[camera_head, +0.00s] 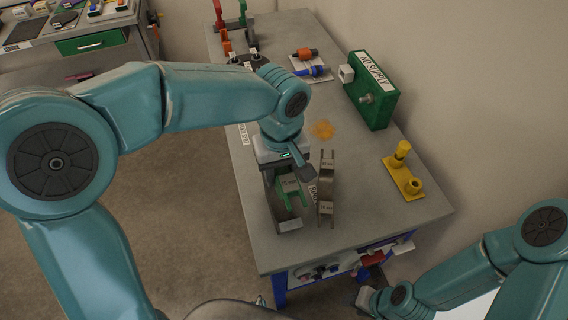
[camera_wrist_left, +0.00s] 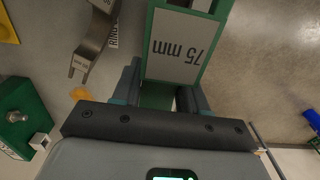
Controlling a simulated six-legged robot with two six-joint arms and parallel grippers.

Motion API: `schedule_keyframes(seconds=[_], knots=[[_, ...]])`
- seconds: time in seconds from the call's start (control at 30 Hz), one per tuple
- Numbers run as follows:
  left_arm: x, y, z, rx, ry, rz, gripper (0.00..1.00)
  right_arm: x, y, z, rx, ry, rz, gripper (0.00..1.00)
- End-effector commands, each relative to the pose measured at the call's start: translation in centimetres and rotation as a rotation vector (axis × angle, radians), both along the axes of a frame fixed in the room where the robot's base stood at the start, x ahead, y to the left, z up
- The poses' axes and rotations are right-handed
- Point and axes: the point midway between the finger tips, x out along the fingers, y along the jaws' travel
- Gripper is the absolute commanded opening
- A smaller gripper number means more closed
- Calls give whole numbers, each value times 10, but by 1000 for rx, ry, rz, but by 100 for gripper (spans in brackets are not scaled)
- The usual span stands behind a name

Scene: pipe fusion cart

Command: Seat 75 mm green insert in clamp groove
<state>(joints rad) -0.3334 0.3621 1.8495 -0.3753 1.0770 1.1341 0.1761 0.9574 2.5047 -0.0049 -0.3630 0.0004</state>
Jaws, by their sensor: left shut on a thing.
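The green insert (camera_wrist_left: 178,48), marked "75 mm", is between the fingers of my left gripper (camera_wrist_left: 158,95) in the left wrist view. In the head view the insert (camera_head: 289,196) shows under my left gripper (camera_head: 284,180), partly hidden by it. A grey curved clamp part (camera_head: 326,190) stands just right of the insert and apart from it; it also shows in the left wrist view (camera_wrist_left: 96,38). Another grey clamp piece (camera_head: 289,225) is at the insert's near end. I cannot tell how deep the insert sits in a groove. My right gripper (camera_head: 368,300) is low at the right, its fingers unclear.
A green supply box (camera_head: 372,92) and a yellow stand (camera_head: 403,178) are on the right of the bench (camera_head: 300,253). Orange and blue fittings (camera_head: 310,63) lie farther back. The bench front between the clamp and the yellow stand is clear.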

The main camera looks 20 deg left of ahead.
Motion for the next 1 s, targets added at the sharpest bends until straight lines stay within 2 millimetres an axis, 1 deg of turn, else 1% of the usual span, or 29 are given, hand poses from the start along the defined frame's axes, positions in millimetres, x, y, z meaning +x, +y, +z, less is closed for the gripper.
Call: schedule_keyframes(seconds=[0.27,0.37,0.57,0.9,1.0], knots=[[-4,0,0,0,-2,-2,0,0,0,-1,0,1,0,43],[-5,0,-3,0,-1,-2,0,0,0,-4,0,0,0,43],[-6,0,-17,1,-1,-2,0,0,0,-16,0,0,0,43],[-4,0,-50,1,-1,-2,0,0,0,-43,0,0,0,43],[-3,0,-55,1,-1,-2,0,0,0,-47,0,0,0,43]])
